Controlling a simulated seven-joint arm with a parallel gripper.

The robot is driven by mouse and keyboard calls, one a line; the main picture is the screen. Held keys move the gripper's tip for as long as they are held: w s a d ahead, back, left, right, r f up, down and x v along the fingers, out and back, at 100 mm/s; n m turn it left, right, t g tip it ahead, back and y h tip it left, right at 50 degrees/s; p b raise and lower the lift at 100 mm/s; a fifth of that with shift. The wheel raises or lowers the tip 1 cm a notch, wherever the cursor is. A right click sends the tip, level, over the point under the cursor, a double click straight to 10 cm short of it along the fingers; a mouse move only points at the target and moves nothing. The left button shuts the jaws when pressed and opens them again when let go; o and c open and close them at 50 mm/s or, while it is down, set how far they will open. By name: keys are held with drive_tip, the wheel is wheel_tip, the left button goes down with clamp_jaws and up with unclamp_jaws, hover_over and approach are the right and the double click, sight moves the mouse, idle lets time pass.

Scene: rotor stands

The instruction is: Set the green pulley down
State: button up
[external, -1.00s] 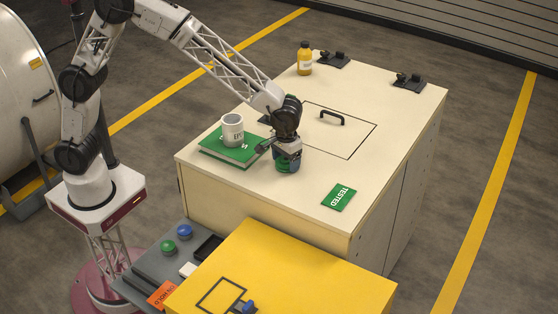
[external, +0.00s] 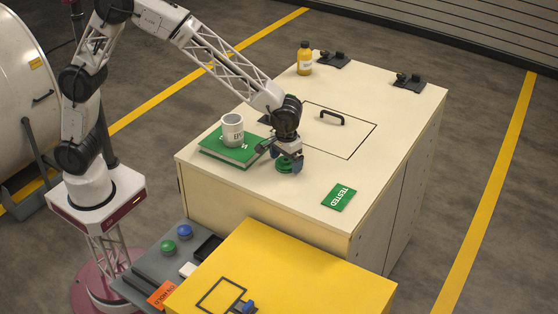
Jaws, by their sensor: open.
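The green pulley (external: 284,164) sits on the cream cabinet top, to the right of the green book. My gripper (external: 288,161) is right over and around it, with its jaws open. One finger shows to the right of the pulley and part of the gripper covers its upper side. Whether a finger still touches the pulley is too small to tell.
A green book (external: 221,151) with a white mug (external: 232,130) on it lies left of my gripper. A green TESTED card (external: 339,197) lies at the front right. A black handle (external: 332,118) and an orange bottle (external: 304,58) stand farther back. The cream cabinet top (external: 260,188) is clear in front.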

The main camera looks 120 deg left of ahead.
sight(285, 160)
wheel_tip(285, 160, up, 12)
idle(0.6)
idle(0.8)
drive_tip(key=s+d+r+m+t, duration=0.1)
drive_tip(key=s+d+r+m, duration=0.3)
drive_tip(key=s+d, duration=0.6)
drive_tip(key=s+d+r+m, duration=0.3)
drive_tip(key=s+d+r, duration=0.1)
drive_tip(key=s+d, duration=0.6)
drive_tip(key=s+d+f+m, duration=0.2)
drive_tip(key=s+d+m, duration=0.2)
drive_tip(key=s, duration=0.8)
drive_tip(key=s+d+f+m+t, duration=0.1)
drive_tip(key=s+d+f+m, duration=0.1)
drive_tip(key=s+d+m, duration=0.2)
drive_tip(key=s+d, duration=0.3)
drive_tip(key=s, duration=0.5)
drive_tip(key=shift+s+d+f+t, duration=0.15)
drive_tip(key=shift+s+d+t, duration=0.05)
drive_tip(key=shift+s+t, duration=0.1)
